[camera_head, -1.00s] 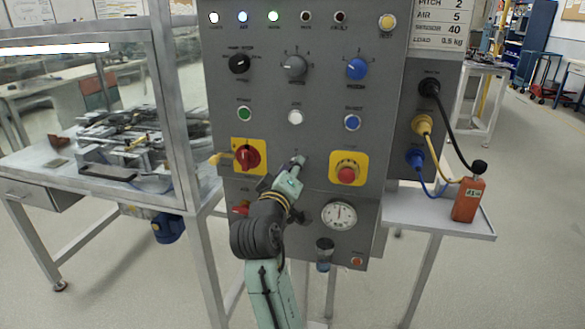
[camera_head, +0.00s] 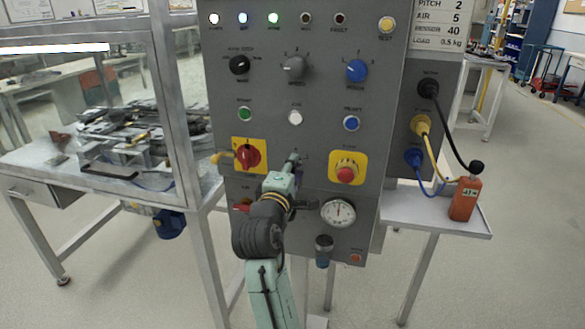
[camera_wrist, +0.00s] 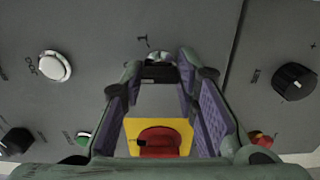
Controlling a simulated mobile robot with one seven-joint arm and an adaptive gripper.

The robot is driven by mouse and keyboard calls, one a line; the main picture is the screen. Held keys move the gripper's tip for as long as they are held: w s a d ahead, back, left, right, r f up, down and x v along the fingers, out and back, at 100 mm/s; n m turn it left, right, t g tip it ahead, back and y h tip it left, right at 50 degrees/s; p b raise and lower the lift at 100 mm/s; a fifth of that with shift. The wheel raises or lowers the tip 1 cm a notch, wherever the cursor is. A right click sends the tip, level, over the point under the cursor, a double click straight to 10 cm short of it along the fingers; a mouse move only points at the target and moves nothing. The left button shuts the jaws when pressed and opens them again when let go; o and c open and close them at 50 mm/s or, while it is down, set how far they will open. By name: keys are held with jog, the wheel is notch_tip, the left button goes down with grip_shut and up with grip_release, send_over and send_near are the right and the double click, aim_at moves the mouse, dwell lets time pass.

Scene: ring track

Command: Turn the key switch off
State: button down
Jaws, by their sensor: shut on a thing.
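The key switch (camera_wrist: 160,57) shows as a small silver collar at the top centre of the wrist view, with a short label mark beside it. My gripper (camera_wrist: 160,72) reaches it with both fingertips, which are closed in on the dark key at the collar. The fingers hide most of the key, so I cannot read its exact angle. In the head view my gripper (camera_head: 293,161) touches the grey panel (camera_head: 270,100) between two yellow plates, below the white button. There my gripper mostly hides the key switch.
A red rotary switch (camera_head: 247,155) on a yellow plate is left of my gripper, and a red mushroom button (camera_head: 345,174) is right. A black knob (camera_head: 305,205) and a gauge (camera_head: 338,212) sit below. Cables (camera_head: 431,150) hang at the right side.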

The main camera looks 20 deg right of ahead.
dwell(0.4)
jog(key=c, duration=1.2)
grip_release()
jog(key=shift+c, duration=0.2)
jog(key=v, duration=1.2)
